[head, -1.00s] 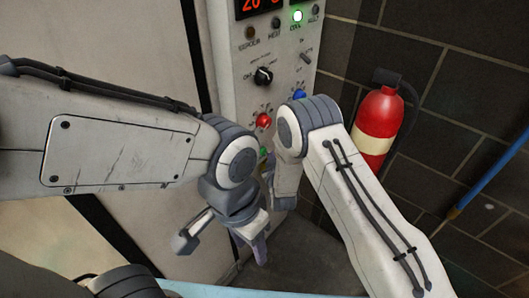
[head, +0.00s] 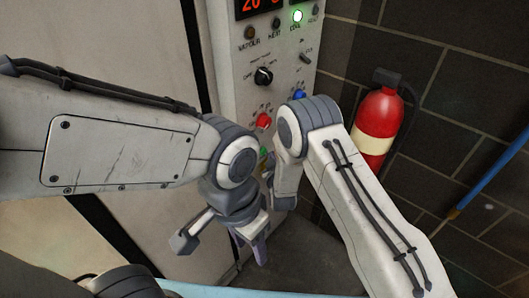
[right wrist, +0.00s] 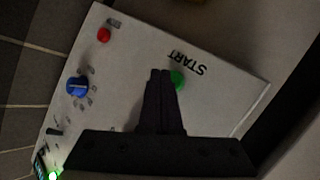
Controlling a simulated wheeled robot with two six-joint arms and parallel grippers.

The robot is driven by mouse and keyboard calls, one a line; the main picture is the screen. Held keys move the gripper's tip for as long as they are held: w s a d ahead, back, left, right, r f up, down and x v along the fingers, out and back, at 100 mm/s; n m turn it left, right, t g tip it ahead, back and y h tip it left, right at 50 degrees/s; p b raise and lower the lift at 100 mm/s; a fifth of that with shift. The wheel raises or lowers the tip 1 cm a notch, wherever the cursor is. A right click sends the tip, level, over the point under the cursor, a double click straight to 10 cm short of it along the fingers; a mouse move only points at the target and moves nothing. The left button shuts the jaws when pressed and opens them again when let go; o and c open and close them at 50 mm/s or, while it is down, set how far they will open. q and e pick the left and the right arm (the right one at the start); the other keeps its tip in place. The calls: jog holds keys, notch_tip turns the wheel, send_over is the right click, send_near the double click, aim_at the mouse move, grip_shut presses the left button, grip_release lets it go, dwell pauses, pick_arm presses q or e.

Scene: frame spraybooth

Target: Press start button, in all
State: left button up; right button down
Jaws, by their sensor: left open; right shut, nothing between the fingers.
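The green start button (right wrist: 178,79) sits on the pale control panel, beside the printed word START, in the right wrist view. My right gripper (right wrist: 160,73) is shut and empty. Its fingertips lie just left of the button in the right wrist view and overlap its edge; I cannot tell whether they touch it. My left gripper (head: 225,245) is open and empty, low in front of the cabinet in the head view.
A red button (right wrist: 103,34) is near the panel's end. A fire extinguisher (head: 380,115) hangs on the dark wall at right.

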dwell(0.3)
jog(key=shift+w+a+b, duration=0.25)
jog(key=shift+a+b, duration=0.1)
jog(key=shift+w+a+b, duration=0.3)
jog(key=shift+a, duration=0.1)
dwell(0.9)
jog(key=shift+s+d, duration=0.55)
jog(key=shift+d, duration=0.2)
jog(key=s+d, duration=0.1)
jog(key=d, duration=0.1)
jog(key=s+d, duration=0.2)
dwell(0.4)
jog(key=shift+r, duration=0.1)
dwell(0.5)
